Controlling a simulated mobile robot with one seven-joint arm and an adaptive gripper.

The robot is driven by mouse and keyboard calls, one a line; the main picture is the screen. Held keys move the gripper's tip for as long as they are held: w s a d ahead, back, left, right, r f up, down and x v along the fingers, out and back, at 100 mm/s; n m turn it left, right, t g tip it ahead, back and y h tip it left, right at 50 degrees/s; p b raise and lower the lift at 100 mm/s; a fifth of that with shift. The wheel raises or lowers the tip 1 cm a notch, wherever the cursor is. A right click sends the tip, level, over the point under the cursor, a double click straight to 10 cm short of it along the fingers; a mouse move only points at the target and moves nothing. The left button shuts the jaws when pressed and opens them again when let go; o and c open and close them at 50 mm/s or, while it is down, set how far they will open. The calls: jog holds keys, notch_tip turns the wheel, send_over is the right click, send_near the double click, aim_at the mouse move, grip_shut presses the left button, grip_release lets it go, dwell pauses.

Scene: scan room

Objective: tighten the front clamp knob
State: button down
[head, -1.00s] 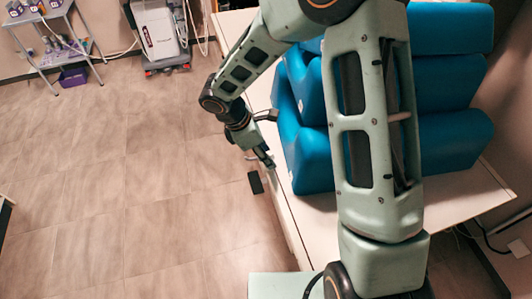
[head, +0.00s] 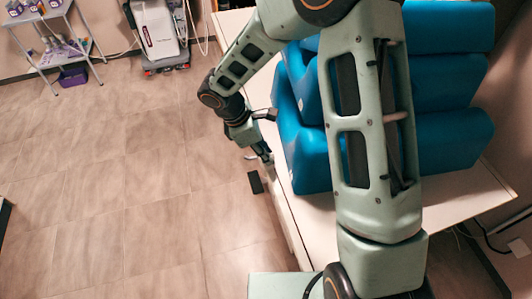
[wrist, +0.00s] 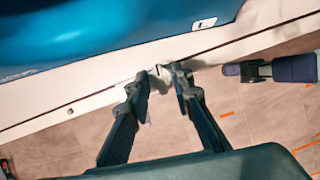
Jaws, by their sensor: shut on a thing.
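My gripper (wrist: 163,80) reaches the side edge of the pale table (wrist: 85,105), and its two dark fingers are closed around a small pale piece, which I take for the front clamp knob (wrist: 159,88). The fingers cover much of it, so its shape and how tight it sits cannot be told. In the head view my gripper (head: 264,157) is small, at the table's left edge beside the blue cushions (head: 305,160). The knob cannot be made out there.
A dark fitting with a purple grip (wrist: 294,68) juts out by the table edge, right of my fingers. A small dark block (head: 255,182) shows by the table edge. A cart (head: 60,50) and a white machine (head: 158,32) stand at the back.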

jog(key=m, duration=0.2)
jog(key=m+g+b, duration=0.1)
jog(key=m, duration=0.1)
jog(key=shift+w+g, duration=0.2)
jog(key=shift+g, duration=0.1)
jog(key=m+g+b, duration=0.1)
jog(key=m, duration=0.3)
jog(key=shift+y, duration=0.4)
jog(key=m, duration=0.2)
jog(key=m+g+y, duration=0.1)
jog(key=m, duration=0.1)
jog(key=shift+w+d+g+b, duration=0.1)
jog(key=shift+w+g+b, duration=0.05)
jog(key=shift+g+b, duration=0.15)
jog(key=m+g+y, duration=0.1)
jog(key=m, duration=0.3)
jog(key=shift+d+m, duration=0.1)
jog(key=shift+m, duration=0.2)
jog(key=shift+y, duration=0.3)
jog(key=c, duration=1.7)
grip_release()
